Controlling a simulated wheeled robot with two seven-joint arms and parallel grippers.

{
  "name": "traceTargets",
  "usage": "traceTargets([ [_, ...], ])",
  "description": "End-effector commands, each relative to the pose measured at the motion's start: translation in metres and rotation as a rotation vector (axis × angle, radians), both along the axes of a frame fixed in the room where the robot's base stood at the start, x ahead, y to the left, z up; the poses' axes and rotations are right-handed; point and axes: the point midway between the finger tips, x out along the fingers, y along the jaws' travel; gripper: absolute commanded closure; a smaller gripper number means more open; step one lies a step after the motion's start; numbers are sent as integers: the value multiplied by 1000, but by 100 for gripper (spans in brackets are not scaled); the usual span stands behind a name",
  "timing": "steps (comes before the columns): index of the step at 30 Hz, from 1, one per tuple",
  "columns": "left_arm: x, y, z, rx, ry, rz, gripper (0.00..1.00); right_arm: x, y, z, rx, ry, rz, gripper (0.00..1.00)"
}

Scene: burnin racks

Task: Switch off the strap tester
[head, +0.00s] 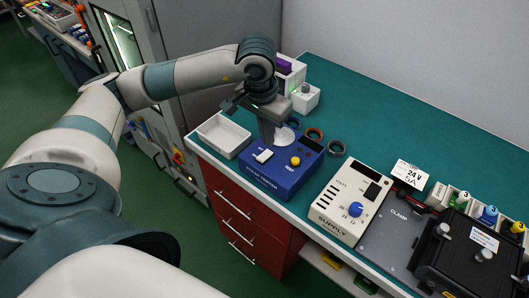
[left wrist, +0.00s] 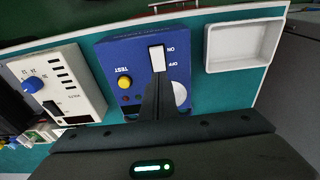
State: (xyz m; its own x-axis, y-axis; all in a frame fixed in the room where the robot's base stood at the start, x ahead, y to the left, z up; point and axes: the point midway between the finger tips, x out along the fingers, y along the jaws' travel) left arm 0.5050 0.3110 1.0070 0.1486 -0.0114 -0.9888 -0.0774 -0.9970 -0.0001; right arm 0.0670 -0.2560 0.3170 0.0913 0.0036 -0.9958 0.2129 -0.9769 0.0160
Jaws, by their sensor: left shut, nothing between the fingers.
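The strap tester (head: 285,178) is a blue box on the green bench. It has a white switch (head: 263,156), a yellow TEST button (head: 295,161) and a pale round disc (head: 285,136). In the left wrist view the tester (left wrist: 190,52) shows ON and OFF printed beside the white switch (left wrist: 157,58), OFF on the side nearer my gripper. My left gripper (head: 268,143) is shut and empty, pointing down over the tester. Its fingertips (left wrist: 158,78) appear at the OFF end of the switch; I cannot tell whether they touch it or which way it is set. My right gripper is not in view.
A white tray (head: 224,135) stands left of the tester. A cream supply box (head: 349,200) with a blue knob stands right of it, then a grey clamp plate (head: 385,232).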

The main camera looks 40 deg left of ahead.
Motion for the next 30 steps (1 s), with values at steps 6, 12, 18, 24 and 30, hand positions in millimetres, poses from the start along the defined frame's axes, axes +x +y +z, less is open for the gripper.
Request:
traceTargets([
  [6, 0, 0, 16, 0, -2, -1, 100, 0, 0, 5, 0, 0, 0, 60],
  [12, 0, 0, 30, 0, -2, -1, 100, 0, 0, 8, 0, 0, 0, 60],
  [18, 0, 0, 37, 0, -1, -1, 100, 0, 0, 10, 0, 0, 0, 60],
  [24, 0, 0, 37, 0, -1, -1, 100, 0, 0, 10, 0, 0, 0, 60],
  [30, 0, 0, 37, 0, 0, -1, 100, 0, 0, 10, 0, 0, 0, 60],
])
